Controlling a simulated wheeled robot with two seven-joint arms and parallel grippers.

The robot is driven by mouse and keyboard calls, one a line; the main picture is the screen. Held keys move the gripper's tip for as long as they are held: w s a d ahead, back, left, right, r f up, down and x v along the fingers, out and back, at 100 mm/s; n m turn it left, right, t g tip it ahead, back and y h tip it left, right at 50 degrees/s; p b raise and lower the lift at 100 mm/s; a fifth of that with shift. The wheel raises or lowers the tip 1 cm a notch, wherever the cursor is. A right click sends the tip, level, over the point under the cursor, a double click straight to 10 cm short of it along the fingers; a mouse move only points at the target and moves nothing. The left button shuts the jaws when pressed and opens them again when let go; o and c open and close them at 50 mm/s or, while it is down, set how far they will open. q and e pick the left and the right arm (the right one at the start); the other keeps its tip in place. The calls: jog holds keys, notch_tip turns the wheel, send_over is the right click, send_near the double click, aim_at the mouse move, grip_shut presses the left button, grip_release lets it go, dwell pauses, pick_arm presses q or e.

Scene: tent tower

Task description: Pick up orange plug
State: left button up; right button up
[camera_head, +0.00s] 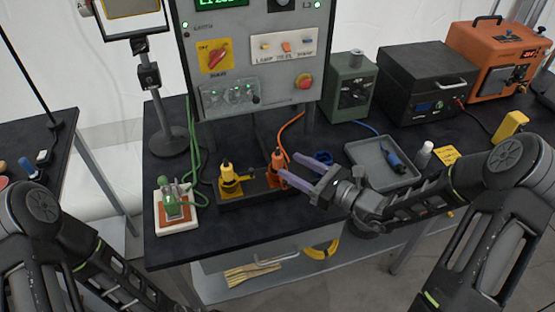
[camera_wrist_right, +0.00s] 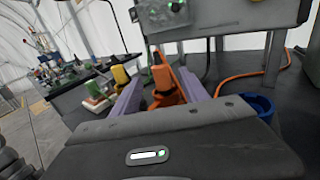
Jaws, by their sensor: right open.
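The orange plug (camera_head: 277,160) stands upright in a dark holder (camera_head: 262,196) on the table, with an orange cable running up behind it. My right gripper (camera_head: 289,167) reaches in from the right, its two purple fingers open at the orange plug. In the right wrist view the orange plug (camera_wrist_right: 164,86) shows between the open fingers (camera_wrist_right: 161,84); I cannot tell whether they touch it. My left arm shows at the lower left, but its gripper is outside the picture.
A yellow plug (camera_head: 229,178) stands left of the orange plug in the same holder. A green plug (camera_head: 173,200) sits further left on a white-edged block. The control panel (camera_head: 250,108) rises behind. A grey tray (camera_head: 367,151) with a blue tool lies to the right.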

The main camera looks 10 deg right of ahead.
aim_at(282, 161)
jog(key=shift+w+a, duration=0.2)
jog(key=shift+w, duration=0.05)
jog(key=shift+w+a, duration=0.25)
jog(key=p+x, duration=0.1)
jog(key=x, duration=0.2)
jog(key=shift+w+a+p, duration=0.15)
jog(key=shift+w+p, duration=0.1)
jog(key=shift+p, duration=0.15)
jog(key=shift+w+a+f, duration=0.15)
jog(key=shift+w+a, duration=0.15)
jog(key=shift+w, duration=0.15)
jog(key=shift+c, duration=0.2)
grip_shut()
